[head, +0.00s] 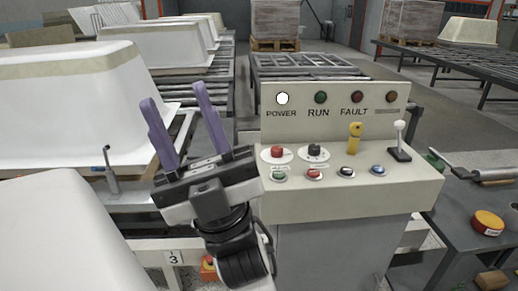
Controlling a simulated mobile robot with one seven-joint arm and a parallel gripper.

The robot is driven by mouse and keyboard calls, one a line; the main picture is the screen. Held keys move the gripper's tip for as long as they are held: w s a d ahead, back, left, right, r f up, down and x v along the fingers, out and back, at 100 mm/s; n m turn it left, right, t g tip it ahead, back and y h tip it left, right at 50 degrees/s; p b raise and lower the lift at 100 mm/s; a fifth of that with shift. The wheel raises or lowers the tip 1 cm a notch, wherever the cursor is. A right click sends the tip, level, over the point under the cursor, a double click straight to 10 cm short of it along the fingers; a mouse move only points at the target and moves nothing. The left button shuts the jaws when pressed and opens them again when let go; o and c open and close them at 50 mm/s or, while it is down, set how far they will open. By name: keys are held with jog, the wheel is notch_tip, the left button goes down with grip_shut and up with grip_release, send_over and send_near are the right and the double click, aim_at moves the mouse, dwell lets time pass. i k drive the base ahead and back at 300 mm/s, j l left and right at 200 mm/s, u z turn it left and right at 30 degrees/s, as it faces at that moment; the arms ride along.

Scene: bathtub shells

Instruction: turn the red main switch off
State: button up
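The control panel (350,205) is a cream console with a sloped face. A red knob (277,151) on a white oval plate sits at its upper left and looks like the red main switch; its exact setting is too small to tell. The white POWER lamp (282,98) above it is bright. My gripper (173,94) is to the left of the panel, with its two purple fingers pointing up and spread apart, empty. Its body is close to the panel's left edge in the picture, and the fingers are clear of the red knob.
A black knob (314,151), yellow handle (354,138), white-topped lever (399,140) and red button (314,173) are near the red knob. White tub shells (75,100) stand left. A bench (465,220) with a yellow-and-red disc (488,223) is right.

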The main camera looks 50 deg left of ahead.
aim_at(277, 151)
jog(key=u, duration=1.15)
